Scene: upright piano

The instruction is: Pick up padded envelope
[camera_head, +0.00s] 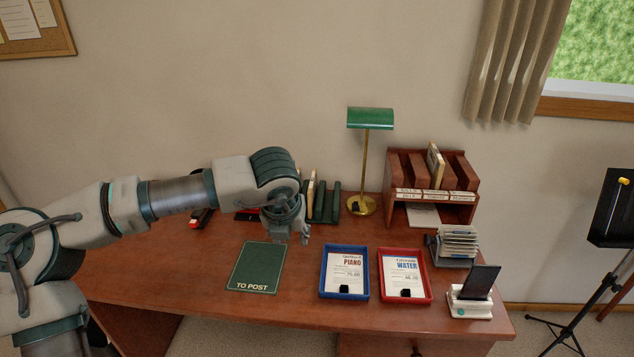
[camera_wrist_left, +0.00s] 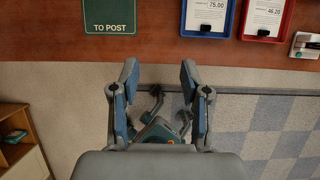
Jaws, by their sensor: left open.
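I cannot make out a padded envelope for certain in either view. A beige upright item (camera_head: 436,165) stands in a slot of the wooden letter rack (camera_head: 462,208), but I cannot tell what it is. The green "TO POST" mat (camera_head: 256,267) lies bare on the desk and also shows in the left wrist view (camera_wrist_left: 109,14). My left gripper (camera_head: 303,232) is above the desk, right of the mat and behind the blue tray. In the left wrist view, its two fingers (camera_wrist_left: 158,74) are apart with nothing between them. My right gripper is not in view.
A blue tray (camera_head: 344,298) and a red tray (camera_head: 429,301) hold bills. A green lamp (camera_head: 369,119), books (camera_head: 322,202), a card holder (camera_head: 456,246) and a phone stand (camera_head: 469,306) stand on the desk. Bare wood (camera_head: 200,267) lies left of the mat.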

